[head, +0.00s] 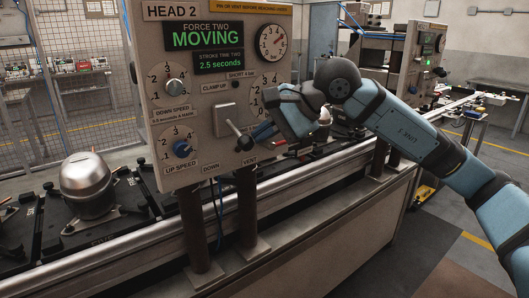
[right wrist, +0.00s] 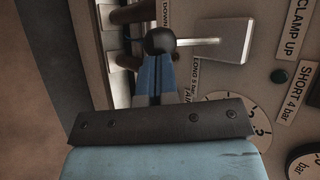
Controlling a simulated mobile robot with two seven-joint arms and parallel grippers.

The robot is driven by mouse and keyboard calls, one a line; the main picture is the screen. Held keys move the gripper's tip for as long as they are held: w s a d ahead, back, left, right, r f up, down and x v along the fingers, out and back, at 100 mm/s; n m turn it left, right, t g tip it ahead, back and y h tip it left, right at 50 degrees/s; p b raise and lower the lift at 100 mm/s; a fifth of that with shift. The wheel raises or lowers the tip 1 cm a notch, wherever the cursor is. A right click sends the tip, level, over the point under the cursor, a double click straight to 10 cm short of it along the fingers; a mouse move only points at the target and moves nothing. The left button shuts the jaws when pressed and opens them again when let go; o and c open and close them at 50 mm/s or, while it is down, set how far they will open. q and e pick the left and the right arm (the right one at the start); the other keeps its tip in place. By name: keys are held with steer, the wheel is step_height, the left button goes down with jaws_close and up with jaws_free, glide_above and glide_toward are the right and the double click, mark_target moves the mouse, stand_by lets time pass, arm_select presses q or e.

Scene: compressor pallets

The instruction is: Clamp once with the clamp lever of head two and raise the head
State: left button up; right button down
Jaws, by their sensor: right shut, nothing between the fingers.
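The head two panel (head: 220,70) stands at the centre of the head view. Its display (head: 212,37) reads MOVING, and the smaller display below reads 2.5 seconds. The clamp lever (head: 237,132) sticks out from a pale plate, under the CLAMP UP label. In the right wrist view the lever is a bright rod (right wrist: 197,42) ending in a black ball knob (right wrist: 159,41). My right gripper (head: 258,134) is shut and empty. Its blue fingertips (right wrist: 154,65) are right at the knob; I cannot tell whether they touch it. My left gripper is not in view.
Up speed (head: 181,148) and down speed (head: 175,87) knobs sit left of the lever. A pressure gauge (head: 272,42) is at upper right. A metal rail (head: 110,252) runs along the line's front. A steel compressor (head: 87,182) stands left on a dark pallet.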

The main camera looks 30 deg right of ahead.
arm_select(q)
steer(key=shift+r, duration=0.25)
arm_select(e)
steer(key=shift+r, duration=0.35)
arm_select(q)
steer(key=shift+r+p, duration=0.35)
steer(key=shift+p, duration=0.1)
arm_select(e)
steer(key=shift+r, duration=0.65)
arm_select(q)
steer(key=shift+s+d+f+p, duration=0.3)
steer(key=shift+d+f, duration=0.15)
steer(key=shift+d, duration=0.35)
arm_select(e)
steer(key=d+v, duration=0.1)
steer(key=v, duration=1.2)
steer(key=shift+w+d, duration=0.25)
steer(key=shift+d, duration=0.1)
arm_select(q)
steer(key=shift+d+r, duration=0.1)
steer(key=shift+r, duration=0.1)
